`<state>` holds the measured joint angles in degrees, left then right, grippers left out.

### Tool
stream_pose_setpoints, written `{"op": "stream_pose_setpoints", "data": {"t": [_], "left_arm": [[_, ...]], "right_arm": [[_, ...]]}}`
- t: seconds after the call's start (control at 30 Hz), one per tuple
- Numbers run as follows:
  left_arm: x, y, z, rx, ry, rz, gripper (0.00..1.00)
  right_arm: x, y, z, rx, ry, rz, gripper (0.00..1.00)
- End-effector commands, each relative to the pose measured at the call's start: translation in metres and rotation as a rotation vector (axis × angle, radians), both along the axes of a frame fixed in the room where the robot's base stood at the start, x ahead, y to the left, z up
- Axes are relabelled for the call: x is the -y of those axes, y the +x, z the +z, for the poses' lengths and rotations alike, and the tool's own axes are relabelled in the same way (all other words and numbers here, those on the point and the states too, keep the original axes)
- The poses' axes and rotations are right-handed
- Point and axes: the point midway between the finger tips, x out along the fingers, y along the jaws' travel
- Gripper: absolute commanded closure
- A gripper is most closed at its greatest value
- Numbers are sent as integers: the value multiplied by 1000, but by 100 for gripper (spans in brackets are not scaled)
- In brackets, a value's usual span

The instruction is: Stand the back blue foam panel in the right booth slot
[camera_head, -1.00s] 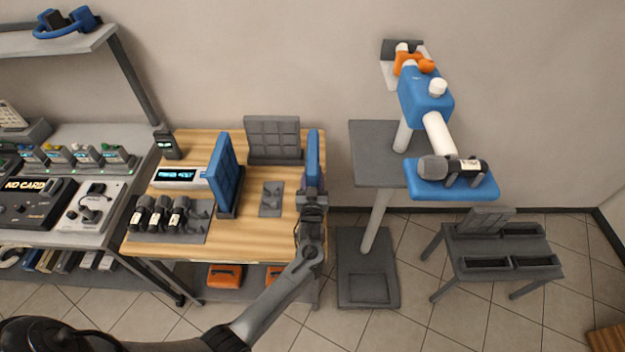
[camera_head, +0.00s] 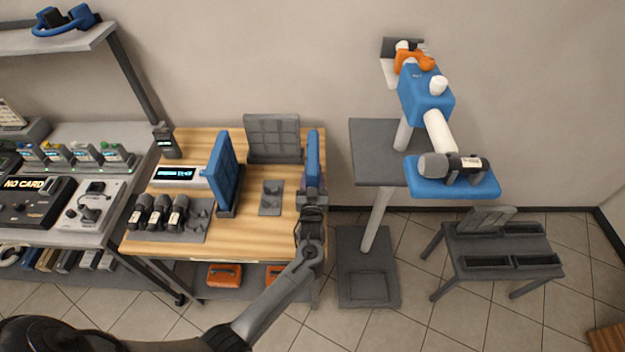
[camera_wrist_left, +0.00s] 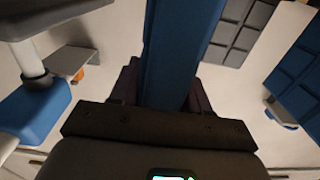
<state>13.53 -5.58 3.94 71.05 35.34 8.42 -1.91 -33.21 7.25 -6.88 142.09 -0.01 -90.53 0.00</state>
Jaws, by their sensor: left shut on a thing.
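A blue foam panel (camera_head: 313,152) stands upright, seen almost edge-on, at the right edge of the wooden table. My left gripper (camera_head: 312,192) is shut on its near lower part. The held panel also fills the middle of the left wrist view (camera_wrist_left: 180,50), between the two fingers. The panel's lower edge is hidden, so I cannot tell whether it sits in a slot or is held above the table. A second blue panel (camera_head: 224,170) stands at the left of the booth, and a grey panel (camera_head: 273,138) stands at the back. My right gripper is not in view.
A small grey holder (camera_head: 271,197) lies between the panels. Several microphones (camera_head: 158,212) rest on a mat at the left front, near a white display box (camera_head: 180,176). A grey stand (camera_head: 378,150) rises just right of the table. The table's front middle is clear.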

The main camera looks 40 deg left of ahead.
Motion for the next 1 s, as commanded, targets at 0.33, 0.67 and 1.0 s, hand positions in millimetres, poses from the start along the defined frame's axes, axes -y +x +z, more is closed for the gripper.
{"op": "stream_pose_setpoints", "data": {"t": [0.33,0.67,1.0], "left_arm": [[0,0,-4,1,0,0,43],[2,-2,-3,-1,-1,0,43],[17,-22,-2,-2,-1,-1,43]], "right_arm": [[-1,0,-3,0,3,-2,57],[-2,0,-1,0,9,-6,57],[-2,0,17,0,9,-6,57]]}}
